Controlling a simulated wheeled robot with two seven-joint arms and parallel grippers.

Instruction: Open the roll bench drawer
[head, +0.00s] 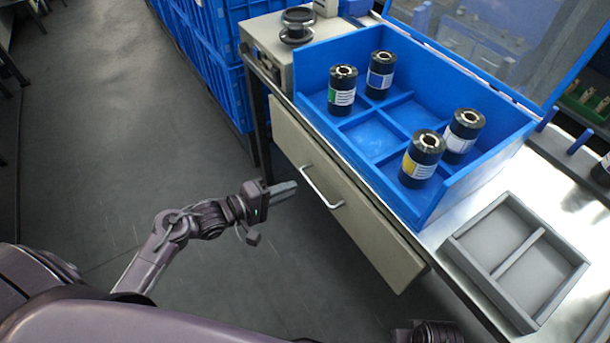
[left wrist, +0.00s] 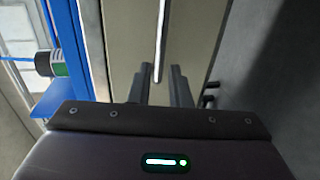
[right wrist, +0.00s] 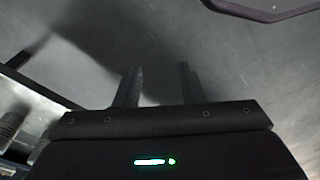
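The roll bench drawer (head: 375,230) has a beige front below the benchtop, with a pale bar handle (head: 320,188). I cannot tell whether the drawer stands slightly out. My left gripper (head: 291,187) is just left of the handle in the head view, pointing at the drawer front. In the left wrist view, my left gripper (left wrist: 158,74) has its two fingers apart, and the handle (left wrist: 160,40) lines up with the gap between them. Contact is not visible. My right gripper (right wrist: 158,70) is open and empty over the grey floor in the right wrist view.
On the bench, a blue divided bin (head: 450,195) holds several black rolls with coloured labels. A grey two-part tray (head: 490,275) lies to its right. Stacked blue crates (head: 215,65) stand beyond the bench's far end. The floor (head: 110,120) left of the drawer is clear.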

